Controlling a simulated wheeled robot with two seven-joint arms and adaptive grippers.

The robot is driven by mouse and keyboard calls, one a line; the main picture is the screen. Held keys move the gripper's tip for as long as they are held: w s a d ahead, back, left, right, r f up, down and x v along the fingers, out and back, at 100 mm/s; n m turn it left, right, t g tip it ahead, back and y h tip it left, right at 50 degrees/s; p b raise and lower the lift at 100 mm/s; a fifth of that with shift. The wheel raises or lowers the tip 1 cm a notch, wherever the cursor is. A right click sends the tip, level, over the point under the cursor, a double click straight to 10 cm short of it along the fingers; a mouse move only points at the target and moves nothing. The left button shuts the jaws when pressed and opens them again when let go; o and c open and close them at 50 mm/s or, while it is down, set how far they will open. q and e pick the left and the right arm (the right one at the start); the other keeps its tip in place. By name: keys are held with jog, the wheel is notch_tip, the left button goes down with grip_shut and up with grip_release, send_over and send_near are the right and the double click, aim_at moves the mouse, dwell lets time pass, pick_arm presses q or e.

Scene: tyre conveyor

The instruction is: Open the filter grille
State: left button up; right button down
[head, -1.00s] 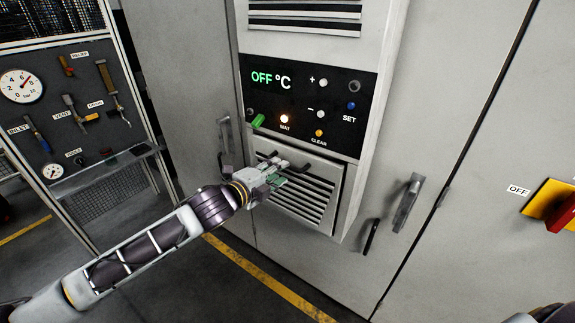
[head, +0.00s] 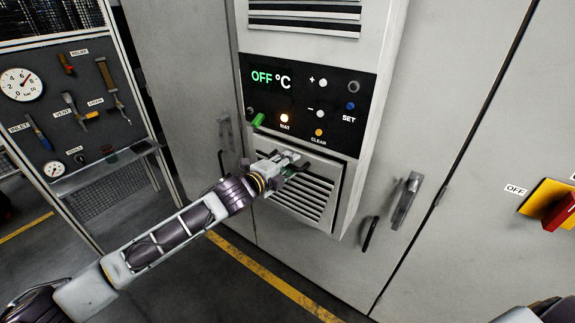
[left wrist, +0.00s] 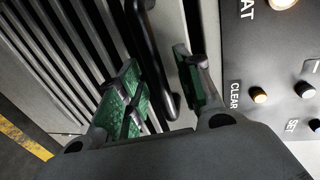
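The filter grille (head: 306,203) is a slatted light-grey panel low on the cabinet's control box, and it looks closed. Its slats (left wrist: 65,55) fill the left of the left wrist view. A black bar handle (left wrist: 150,50) runs along the grille's upper edge. My left gripper (head: 291,165) is at the top of the grille and hides part of the handle. In the left wrist view its green-padded fingers (left wrist: 163,85) are apart, one on each side of the handle, with a gap visible around the bar. My right gripper is not in view.
A door handle (head: 405,202) and a red switch (head: 562,212) are to the right. A tool board (head: 75,100) stands at the left.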

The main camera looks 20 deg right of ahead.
pick_arm(q)
jog(key=shift+c, duration=0.2)
jog(key=c, duration=0.7)
grip_shut()
jog(key=shift+s+a+f+b, duration=0.1)
jog(key=shift+b, duration=0.2)
